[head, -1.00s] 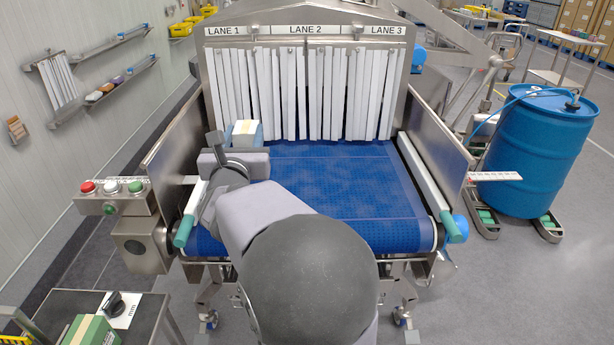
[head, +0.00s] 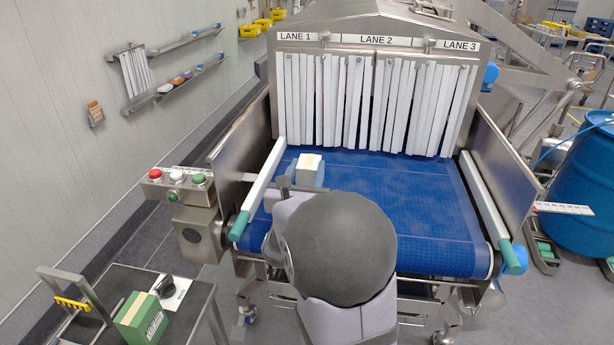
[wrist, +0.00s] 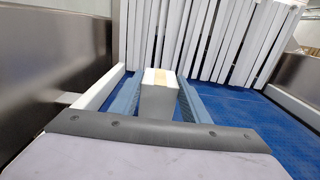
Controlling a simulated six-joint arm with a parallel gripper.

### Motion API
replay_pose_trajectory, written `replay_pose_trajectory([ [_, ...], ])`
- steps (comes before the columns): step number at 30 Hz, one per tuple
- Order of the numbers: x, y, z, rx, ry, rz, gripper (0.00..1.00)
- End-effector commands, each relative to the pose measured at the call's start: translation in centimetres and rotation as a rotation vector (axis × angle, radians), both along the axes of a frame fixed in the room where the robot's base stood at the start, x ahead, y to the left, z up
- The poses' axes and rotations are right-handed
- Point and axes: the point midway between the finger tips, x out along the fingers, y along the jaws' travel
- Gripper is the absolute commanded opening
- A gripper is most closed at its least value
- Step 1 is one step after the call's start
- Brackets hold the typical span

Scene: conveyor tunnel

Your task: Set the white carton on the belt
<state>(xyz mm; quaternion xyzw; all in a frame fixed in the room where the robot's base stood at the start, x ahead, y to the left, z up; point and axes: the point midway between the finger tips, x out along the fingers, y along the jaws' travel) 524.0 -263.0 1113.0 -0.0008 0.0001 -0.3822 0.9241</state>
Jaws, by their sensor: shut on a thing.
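The white carton (head: 309,163) has a tan strip along its top. It stands upright over the left side of the blue belt (head: 420,225), in front of the LANE 1 strips. My gripper (head: 311,178) is shut on it. In the wrist view the carton (wrist: 157,98) sits between my two blue fingers, one on each side. The carton's underside is hidden, so I cannot tell whether it touches the belt. My arm hides the belt's near left part.
A white guide rail (head: 260,195) runs close left of the carton, and another (head: 487,205) lines the right side. White strip curtains (head: 375,105) hang behind. The belt's middle and right are clear. A green box (head: 141,318) sits on a side table at front left.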

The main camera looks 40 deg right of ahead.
Motion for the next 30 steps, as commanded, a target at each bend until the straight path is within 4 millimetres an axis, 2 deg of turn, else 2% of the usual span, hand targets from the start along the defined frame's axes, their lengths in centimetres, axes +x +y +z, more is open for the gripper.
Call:
replay_pose_trajectory([
  [5,0.0,0.0,-1.7,-0.001,0.001,0.0,0.02],
  [20,0.0,0.0,-2.3,-0.001,-0.003,0.0,0.02],
  [21,0.0,0.0,-2.3,0.001,-0.001,0.0,0.47],
  [23,0.0,0.0,-2.3,0.001,-0.001,0.0,0.61],
  [30,0.0,0.0,-2.3,0.0,0.0,0.0,0.61],
])
